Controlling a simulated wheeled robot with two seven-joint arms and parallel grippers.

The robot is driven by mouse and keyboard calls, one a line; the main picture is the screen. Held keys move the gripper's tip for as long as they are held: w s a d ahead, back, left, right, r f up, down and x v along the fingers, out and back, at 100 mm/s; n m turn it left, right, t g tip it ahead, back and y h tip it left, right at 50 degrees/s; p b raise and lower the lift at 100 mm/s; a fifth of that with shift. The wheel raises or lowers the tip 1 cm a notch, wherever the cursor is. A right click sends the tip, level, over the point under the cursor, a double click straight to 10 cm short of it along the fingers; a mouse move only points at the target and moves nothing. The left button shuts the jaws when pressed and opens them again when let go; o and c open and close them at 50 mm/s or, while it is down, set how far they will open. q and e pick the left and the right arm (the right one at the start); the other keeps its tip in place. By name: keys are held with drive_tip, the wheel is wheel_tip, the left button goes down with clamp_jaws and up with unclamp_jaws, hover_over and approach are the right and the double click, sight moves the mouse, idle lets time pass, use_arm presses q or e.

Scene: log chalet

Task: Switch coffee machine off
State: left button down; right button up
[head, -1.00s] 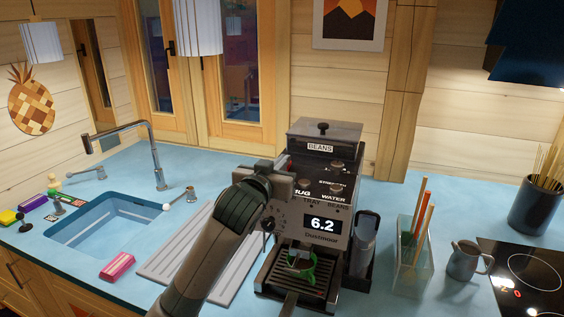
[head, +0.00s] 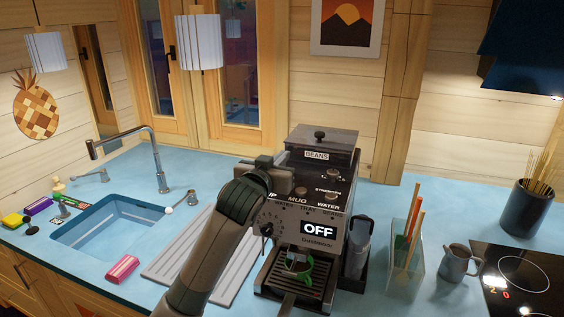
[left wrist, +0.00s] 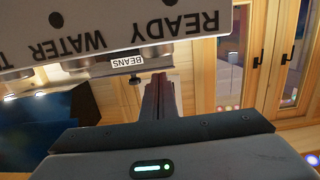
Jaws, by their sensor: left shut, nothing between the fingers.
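The coffee machine (head: 319,160) stands on the blue counter, dark and boxy, with a BEANS hopper on top. Its front display (head: 318,230) reads OFF. A green item, perhaps a cup (head: 305,272), is above the drip tray under the spout. My left gripper (head: 284,180) is at the upper left of the machine's front panel and covers part of it. Its fingers are shut and empty; they also show in the left wrist view (left wrist: 160,95), under the panel lettering READY and WATER. Whether they touch the panel is unclear. My right gripper is not in view.
A sink (head: 110,228) with a tap and a ribbed drainer (head: 180,262) lie left of the machine. A clear utensil holder (head: 404,262), a metal jug (head: 457,262) and the hob (head: 525,275) are to the right.

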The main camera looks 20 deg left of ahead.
use_arm(q)
drive_tip(key=shift+s+r, duration=0.2)
drive_tip(key=shift+r, duration=0.15)
drive_tip(key=s+r+b, duration=0.3)
drive_tip(key=s, duration=0.5)
drive_tip(key=shift+s+a+r+b, duration=0.25)
drive_tip(key=shift+s+r+b, duration=0.05)
drive_tip(key=shift+s+b, duration=0.05)
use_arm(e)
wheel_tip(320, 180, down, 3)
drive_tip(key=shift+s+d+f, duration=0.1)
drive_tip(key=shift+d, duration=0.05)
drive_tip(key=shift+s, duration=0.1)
